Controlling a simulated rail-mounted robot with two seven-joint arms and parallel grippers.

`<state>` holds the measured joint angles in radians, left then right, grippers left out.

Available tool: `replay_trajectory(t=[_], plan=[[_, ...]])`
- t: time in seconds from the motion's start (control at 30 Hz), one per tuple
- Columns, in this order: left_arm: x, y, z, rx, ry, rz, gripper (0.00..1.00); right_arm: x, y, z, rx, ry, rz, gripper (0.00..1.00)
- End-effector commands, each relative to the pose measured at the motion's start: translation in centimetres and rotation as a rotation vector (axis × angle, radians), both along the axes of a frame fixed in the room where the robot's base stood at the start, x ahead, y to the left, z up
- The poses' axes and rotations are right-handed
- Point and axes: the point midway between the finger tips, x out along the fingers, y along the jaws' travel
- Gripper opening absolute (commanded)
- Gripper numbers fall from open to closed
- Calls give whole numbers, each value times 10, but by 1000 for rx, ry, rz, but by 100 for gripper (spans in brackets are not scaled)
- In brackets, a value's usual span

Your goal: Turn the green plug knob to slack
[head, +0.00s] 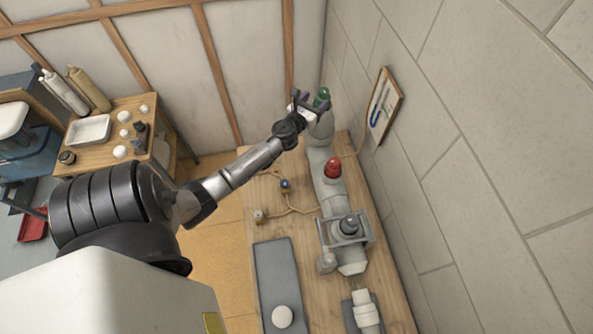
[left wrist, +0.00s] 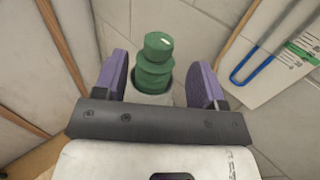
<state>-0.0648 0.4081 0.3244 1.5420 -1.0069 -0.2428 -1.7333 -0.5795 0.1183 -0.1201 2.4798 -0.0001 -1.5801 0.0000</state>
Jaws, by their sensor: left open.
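The green plug knob (head: 322,96) sits on top of the far end of the grey pipe assembly (head: 318,158), near the back corner of the bench. In the left wrist view the knob (left wrist: 158,47) is a stepped green cap with a short white mark on its top. My left gripper (head: 308,100) is at the knob. In the left wrist view the purple fingers of this gripper (left wrist: 160,82) are open, one on each side of the knob, with visible gaps. The knob's base is partly hidden behind the gripper body. My right gripper is not in view.
A red knob (head: 333,168) and a dark clamped fitting (head: 349,226) stand along the same pipe. A framed gauge picture (head: 384,103) hangs on the right wall. A wooden side table (head: 110,122) with bottles and a tray stands at left.

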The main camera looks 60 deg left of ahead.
Motion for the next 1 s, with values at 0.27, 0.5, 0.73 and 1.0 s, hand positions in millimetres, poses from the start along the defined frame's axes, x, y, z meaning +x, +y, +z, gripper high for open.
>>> replay_trajectory(t=[0.27,0.5,0.73,1.0], plan=[[-47,-29,-2,-2,1,0,64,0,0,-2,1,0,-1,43],[-75,-61,10,-229,-89,49,64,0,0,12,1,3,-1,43],[-96,-100,13,-661,-233,167,64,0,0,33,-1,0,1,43],[-120,-144,12,-1075,-345,323,64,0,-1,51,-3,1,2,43]])
